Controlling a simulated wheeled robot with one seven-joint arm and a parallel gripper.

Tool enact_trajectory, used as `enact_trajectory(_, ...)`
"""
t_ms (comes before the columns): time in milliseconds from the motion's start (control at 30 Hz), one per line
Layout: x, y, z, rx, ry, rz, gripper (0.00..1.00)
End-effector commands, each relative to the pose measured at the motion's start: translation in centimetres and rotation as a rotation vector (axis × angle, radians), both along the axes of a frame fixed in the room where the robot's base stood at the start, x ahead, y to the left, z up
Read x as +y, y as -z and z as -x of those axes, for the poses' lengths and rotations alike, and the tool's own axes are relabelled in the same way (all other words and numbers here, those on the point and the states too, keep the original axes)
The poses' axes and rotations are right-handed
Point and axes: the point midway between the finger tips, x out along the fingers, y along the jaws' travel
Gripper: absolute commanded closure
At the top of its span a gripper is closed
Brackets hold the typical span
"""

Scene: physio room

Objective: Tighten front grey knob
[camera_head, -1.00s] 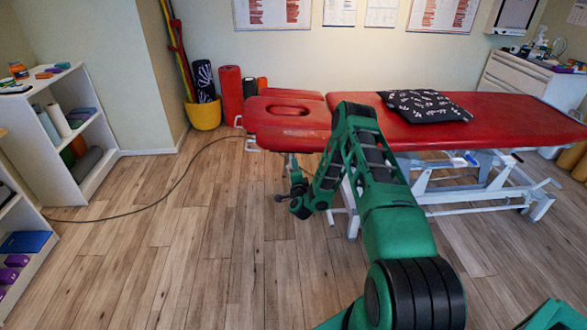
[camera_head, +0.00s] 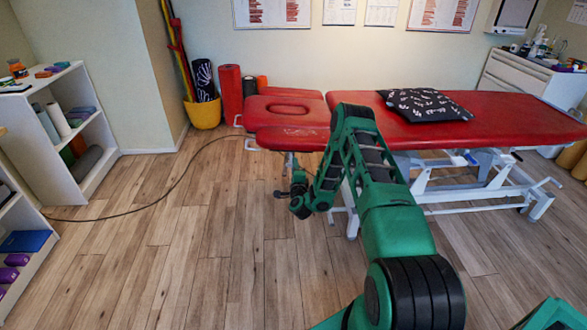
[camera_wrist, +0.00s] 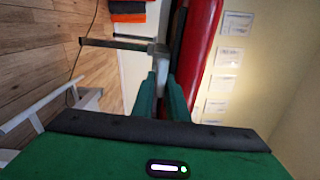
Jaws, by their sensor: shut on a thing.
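My gripper (camera_head: 296,172) is under the head end of the red treatment table (camera_head: 460,120), low beside its frame. In the wrist view the two green fingers (camera_wrist: 161,84) are close together on a small grey piece (camera_wrist: 160,70), which appears to be the front grey knob. The fingers hide most of it, and its turn cannot be read. In the head view the knob is too small and covered to make out. The headrest (camera_head: 275,118) with its face hole lies at the left end of the table, above my gripper.
A dark bar (camera_wrist: 112,44) sticks out beside the fingers in the wrist view. A black cable (camera_head: 170,190) runs over the wood floor. A yellow bucket (camera_head: 204,115) and rolled mats stand at the wall. Shelves (camera_head: 105,160) are at left. The floor at front left is clear.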

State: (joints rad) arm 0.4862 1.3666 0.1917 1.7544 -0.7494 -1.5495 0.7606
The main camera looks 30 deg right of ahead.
Motion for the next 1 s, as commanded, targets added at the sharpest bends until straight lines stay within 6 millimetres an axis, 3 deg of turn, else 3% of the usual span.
enact_trajectory(33, -0.4, 0.0, 0.1, 0.000, 0.004, 0.004, 0.82)
enact_trajectory(100, -0.3, 0.0, 0.1, 0.000, 0.004, 0.004, 0.70)
enact_trajectory(500, 0.3, 0.0, 0.6, 0.003, 0.000, 0.003, 0.70)
enact_trajectory(1000, 3.6, 0.1, 7.5, 0.005, -0.001, 0.006, 0.70)
